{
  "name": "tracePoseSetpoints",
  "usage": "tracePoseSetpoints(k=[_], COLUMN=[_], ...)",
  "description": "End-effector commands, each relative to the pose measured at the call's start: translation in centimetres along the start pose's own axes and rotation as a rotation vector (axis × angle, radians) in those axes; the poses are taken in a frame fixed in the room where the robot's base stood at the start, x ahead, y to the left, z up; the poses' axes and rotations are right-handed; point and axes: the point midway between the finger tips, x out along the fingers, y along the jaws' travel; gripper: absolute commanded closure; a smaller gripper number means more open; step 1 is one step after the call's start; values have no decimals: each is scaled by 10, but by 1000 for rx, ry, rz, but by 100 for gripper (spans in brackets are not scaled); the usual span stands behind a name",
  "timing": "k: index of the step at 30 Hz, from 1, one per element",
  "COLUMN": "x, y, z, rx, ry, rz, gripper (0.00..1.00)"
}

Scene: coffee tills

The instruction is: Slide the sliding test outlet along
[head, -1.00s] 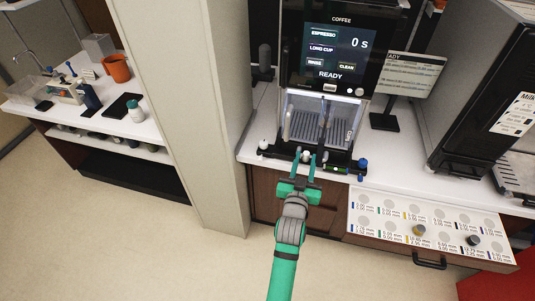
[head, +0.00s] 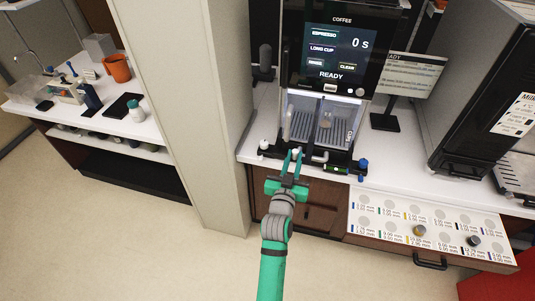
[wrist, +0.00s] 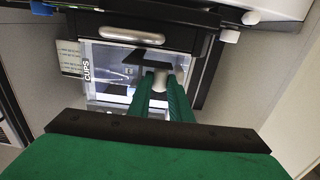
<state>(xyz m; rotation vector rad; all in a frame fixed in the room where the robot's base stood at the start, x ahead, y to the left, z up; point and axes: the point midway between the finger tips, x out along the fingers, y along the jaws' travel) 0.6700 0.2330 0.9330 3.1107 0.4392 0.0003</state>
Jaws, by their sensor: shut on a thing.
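The sliding test outlet appears to be the small pale knob (head: 296,154) on the black rail at the front foot of the coffee machine. My gripper (head: 292,160) reaches it from the front, with its green fingers shut on it. In the wrist view, the grey round knob (wrist: 159,80) sits between the two fingertips, with a dark plate behind it. The fingers partly hide the knob and its mount in both views.
The coffee machine (head: 332,45) stands behind, its screen reading READY, with a clear-fronted bay. A blue-capped fitting (head: 362,166) is on the rail's right, a white knob (head: 264,145) on its left. A drawer of labelled parts (head: 430,225) stands open at right.

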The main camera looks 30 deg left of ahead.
Motion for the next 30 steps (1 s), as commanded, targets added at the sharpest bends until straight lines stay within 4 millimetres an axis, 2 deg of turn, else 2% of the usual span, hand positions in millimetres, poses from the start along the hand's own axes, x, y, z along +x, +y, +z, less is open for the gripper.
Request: tracePoseSetpoints(k=[30], x=[-1], y=[-62], z=[2], rx=[-1], ry=[-4], rz=[-2], gripper=[100])
